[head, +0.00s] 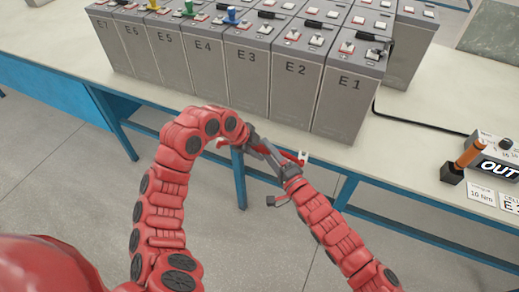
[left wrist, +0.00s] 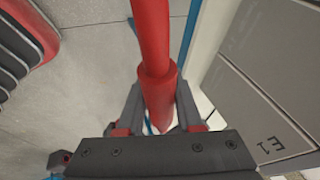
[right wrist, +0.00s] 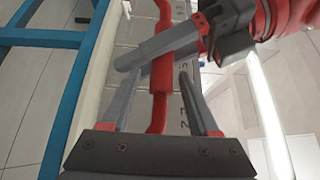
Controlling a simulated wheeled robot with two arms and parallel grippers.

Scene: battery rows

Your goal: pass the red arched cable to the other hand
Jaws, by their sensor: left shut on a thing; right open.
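The red arched cable (head: 290,157) is in the air in front of the bench, mostly hidden between my two grippers in the head view. My left gripper (head: 262,148) is shut on it. In the left wrist view the cable (left wrist: 155,78), with a thicker sleeve, runs between the left fingers. My right gripper (head: 280,182) is open, close to the left one. In the right wrist view the cable (right wrist: 159,95) runs between the spread right fingers, with a gap on each side. The left gripper's fingers (right wrist: 160,45) cross the cable just beyond them.
Grey battery cells marked E1 (head: 345,100) to E7 (head: 107,45) stand in rows on the bench (head: 415,150), behind my grippers. An orange-handled tool (head: 468,155) and a box marked OUT (head: 497,165) are at right. Blue bench legs (head: 238,175) stand below.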

